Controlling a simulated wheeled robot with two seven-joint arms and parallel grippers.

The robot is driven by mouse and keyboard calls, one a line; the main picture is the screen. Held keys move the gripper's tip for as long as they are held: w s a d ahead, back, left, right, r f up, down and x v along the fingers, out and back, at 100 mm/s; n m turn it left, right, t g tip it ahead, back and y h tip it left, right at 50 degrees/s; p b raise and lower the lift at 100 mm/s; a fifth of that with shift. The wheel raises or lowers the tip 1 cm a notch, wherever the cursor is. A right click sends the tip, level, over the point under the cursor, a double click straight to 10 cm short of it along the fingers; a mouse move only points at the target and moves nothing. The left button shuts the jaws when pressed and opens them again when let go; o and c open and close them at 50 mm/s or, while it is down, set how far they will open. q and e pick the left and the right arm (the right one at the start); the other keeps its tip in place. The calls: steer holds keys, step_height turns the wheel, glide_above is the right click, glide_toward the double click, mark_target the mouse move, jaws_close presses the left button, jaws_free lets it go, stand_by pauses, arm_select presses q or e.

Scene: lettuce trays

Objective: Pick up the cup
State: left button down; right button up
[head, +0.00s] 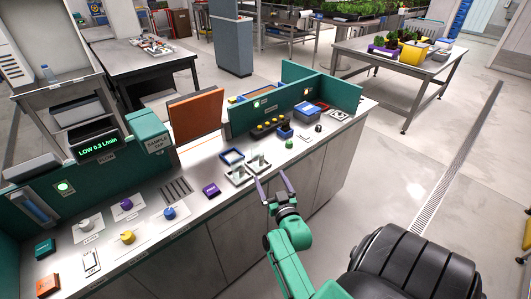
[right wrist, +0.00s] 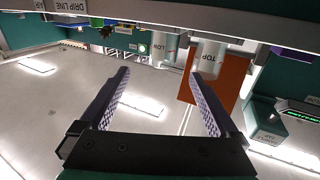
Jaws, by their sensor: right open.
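Two small pale cups stand side by side on the bench. In the right wrist view, which shows the labels upside down, one cup reads LOW (right wrist: 163,49) and the other reads TOP (right wrist: 209,58). In the head view they appear as a left pale cup (head: 238,177) and a right pale cup (head: 259,164) near the bench's front edge. My right gripper (head: 271,177) is open and empty, at the front edge close to the cups. In the right wrist view the gripper (right wrist: 160,73) has both cups beyond its fingertips, neither held. My left gripper is not in view.
A blue square frame (head: 231,156) lies behind the cups. A purple block (head: 211,190) is to their left, a green button (head: 289,144) to their right. An orange board (head: 197,118) and a green panel (head: 243,117) stand behind. The floor in front is clear.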

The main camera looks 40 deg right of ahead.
mark_target(260, 159)
steer(key=b+x, duration=0.1)
steer(key=x, duration=0.1)
steer(key=f+b+x, duration=0.1)
steer(key=x, duration=0.2)
steer(key=shift+w+a+b, duration=0.15)
steer(key=shift+a+b, duration=0.05)
steer(key=shift+b, duration=0.15)
steer(key=b+x, duration=0.5)
steer(key=x, duration=0.3)
steer(key=shift+w, duration=0.2)
steer(key=shift+w+d+r, duration=0.1)
steer(key=shift+w+r, duration=0.05)
steer(key=shift+w, duration=0.05)
steer(key=shift+s+r, duration=0.1)
steer(key=shift+c, duration=0.6)
steer(key=shift+s, duration=0.1)
steer(key=c, duration=1.3)
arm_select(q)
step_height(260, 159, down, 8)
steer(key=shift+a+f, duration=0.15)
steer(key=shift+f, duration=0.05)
arm_select(e)
steer(key=shift+r, duration=0.1)
